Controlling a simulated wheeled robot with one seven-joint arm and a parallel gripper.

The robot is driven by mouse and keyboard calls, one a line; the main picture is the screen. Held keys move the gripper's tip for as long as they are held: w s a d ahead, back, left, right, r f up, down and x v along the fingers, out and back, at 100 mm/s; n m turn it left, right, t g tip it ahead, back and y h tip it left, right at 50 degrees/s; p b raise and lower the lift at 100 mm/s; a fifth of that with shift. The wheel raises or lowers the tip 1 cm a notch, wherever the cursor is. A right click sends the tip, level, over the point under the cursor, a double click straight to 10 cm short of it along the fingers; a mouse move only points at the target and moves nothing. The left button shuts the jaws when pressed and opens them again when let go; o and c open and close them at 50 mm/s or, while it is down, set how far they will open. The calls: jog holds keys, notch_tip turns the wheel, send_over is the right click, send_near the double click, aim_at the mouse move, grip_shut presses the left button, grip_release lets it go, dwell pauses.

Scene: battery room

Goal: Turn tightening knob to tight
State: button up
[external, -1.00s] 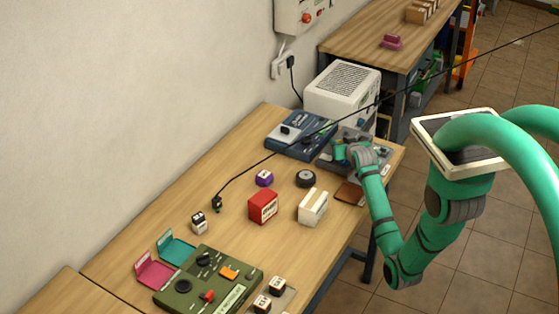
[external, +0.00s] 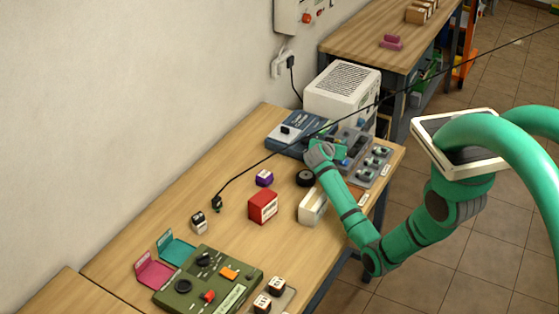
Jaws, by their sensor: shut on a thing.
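A grey device (external: 376,165) with several dark fittings on its top sits at the far right corner of the wooden bench. My gripper (external: 341,153) is at the left part of this device, low over it, with my wrist to its left. It is shut on what seems to be the tightening knob. The knob and the fingertips are hidden by the hand, so the knob's setting cannot be read.
A blue device (external: 284,140) lies just left of my gripper. A white vented box (external: 342,90) stands behind. A black round part (external: 305,178), a cream box (external: 311,207) and a red box (external: 263,206) are near my forearm. A green panel (external: 215,283) lies in front.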

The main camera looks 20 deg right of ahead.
jog(key=shift+f, duration=0.1)
dwell(0.4)
jog(key=o, duration=1)
jog(key=shift+o, duration=0.2)
jog(key=v, duration=1.1)
jog(key=shift+w, duration=0.15)
